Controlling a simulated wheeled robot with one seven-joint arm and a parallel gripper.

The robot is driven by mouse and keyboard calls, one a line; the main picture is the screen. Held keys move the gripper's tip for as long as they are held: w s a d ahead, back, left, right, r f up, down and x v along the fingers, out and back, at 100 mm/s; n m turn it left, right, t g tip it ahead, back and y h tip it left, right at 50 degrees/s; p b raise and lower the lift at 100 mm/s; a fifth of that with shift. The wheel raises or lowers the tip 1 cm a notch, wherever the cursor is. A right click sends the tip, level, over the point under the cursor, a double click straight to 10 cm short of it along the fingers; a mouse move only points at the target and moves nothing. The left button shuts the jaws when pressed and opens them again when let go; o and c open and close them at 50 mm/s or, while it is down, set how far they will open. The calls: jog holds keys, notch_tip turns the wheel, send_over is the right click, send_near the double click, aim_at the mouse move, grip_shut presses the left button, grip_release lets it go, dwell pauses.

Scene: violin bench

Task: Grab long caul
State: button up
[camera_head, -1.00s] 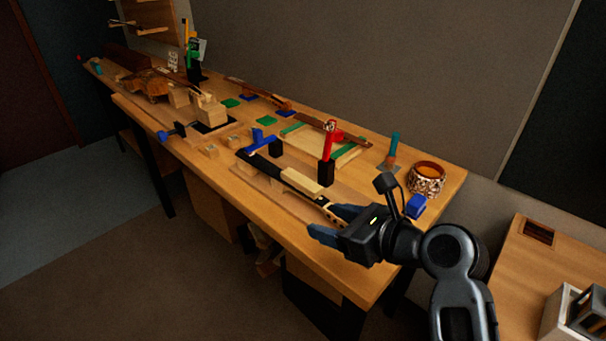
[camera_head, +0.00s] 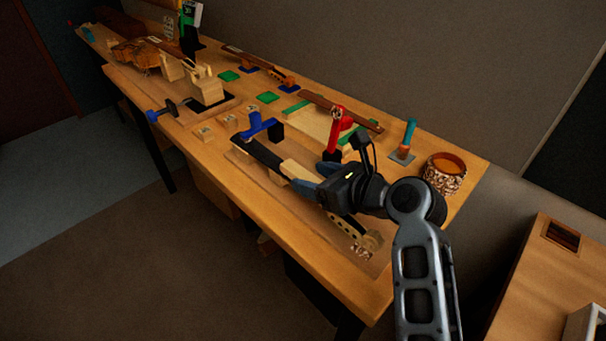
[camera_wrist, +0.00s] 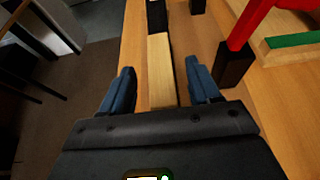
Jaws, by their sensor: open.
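A long pale wooden block, which looks like the long caul (camera_head: 296,169), lies along the black fingerboard (camera_head: 262,154) of a violin neck on the bench. My gripper (camera_head: 309,179) is open over the near part of this block. In the wrist view the caul (camera_wrist: 160,72) runs lengthwise between my two blue fingers (camera_wrist: 160,68), with a gap on each side. Neither finger visibly touches it.
A red clamp (camera_head: 335,132) with a dark base stands close on the right; it also shows in the wrist view (camera_wrist: 243,28). A blue clamp (camera_head: 262,128) stands past the far end. A ring-shaped container (camera_head: 445,173) and a teal-handled tool (camera_head: 408,135) are further right.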

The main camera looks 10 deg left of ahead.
aim_at(303, 178)
jog(key=shift+x, duration=1.15)
jog(key=c, duration=1)
